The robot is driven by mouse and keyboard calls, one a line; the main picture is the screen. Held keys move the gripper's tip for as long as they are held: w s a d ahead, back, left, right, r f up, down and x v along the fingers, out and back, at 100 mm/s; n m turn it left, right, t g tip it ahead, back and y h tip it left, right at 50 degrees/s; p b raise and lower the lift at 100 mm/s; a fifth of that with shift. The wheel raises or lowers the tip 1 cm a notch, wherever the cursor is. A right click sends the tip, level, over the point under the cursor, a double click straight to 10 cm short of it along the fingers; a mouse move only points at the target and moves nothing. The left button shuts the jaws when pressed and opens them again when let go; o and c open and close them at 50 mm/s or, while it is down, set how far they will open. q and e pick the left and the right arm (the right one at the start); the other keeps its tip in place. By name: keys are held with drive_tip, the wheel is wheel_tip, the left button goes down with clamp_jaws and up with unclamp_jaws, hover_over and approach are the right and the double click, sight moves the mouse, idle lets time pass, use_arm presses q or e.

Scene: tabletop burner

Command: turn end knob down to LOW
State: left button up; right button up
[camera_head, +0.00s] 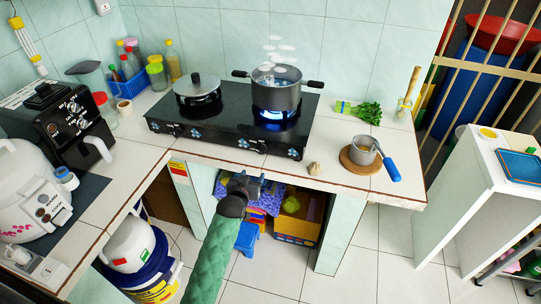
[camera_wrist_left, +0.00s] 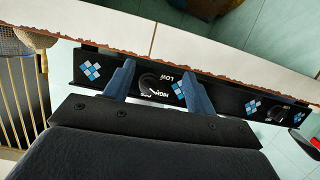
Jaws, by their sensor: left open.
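The black stove (camera_head: 215,100) stands on the tiled counter, with a lit blue flame (camera_head: 273,114) under a steaming pot (camera_head: 276,92). My left gripper (camera_head: 251,179) is open in front of the counter, below the stove's front panel. In the left wrist view the end knob (camera_wrist_left: 150,83), round and dark, shows between the two blue fingertips of the left gripper (camera_wrist_left: 158,73). Lettering beside it reads LOW and HIGH. Whether the fingers touch it I cannot tell. A second knob (camera_wrist_left: 279,115) sits further right on the panel. My right gripper is not in view.
A small saucepan (camera_head: 363,150) with a blue handle stands on a wooden board near the counter's right edge. A garlic bulb (camera_head: 314,168) lies near the front edge. A lidded pot (camera_head: 197,87) is on the left burner. Below the counter are boxes and a blue stool (camera_head: 247,238).

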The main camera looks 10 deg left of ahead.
sight(260, 152)
use_arm(q)
drive_tip(key=w+r+t, duration=0.1)
drive_tip(key=w, duration=0.1)
drive_tip(key=w+r+t+p, duration=0.1)
drive_tip(key=w+r, duration=0.1)
drive_tip(key=w, duration=0.1)
drive_tip(key=w+r+t+p, duration=0.1)
drive_tip(key=w, duration=0.1)
drive_tip(key=shift+w+d+r, duration=0.25)
drive_tip(key=shift+d+r, duration=0.05)
drive_tip(key=shift+r, duration=0.05)
drive_tip(key=shift+w+f, duration=0.1)
drive_tip(key=shift+w, duration=0.45)
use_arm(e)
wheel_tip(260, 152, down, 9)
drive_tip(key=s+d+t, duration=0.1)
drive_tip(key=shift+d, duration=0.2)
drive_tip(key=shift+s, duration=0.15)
use_arm(q)
drive_tip(key=c, duration=1)
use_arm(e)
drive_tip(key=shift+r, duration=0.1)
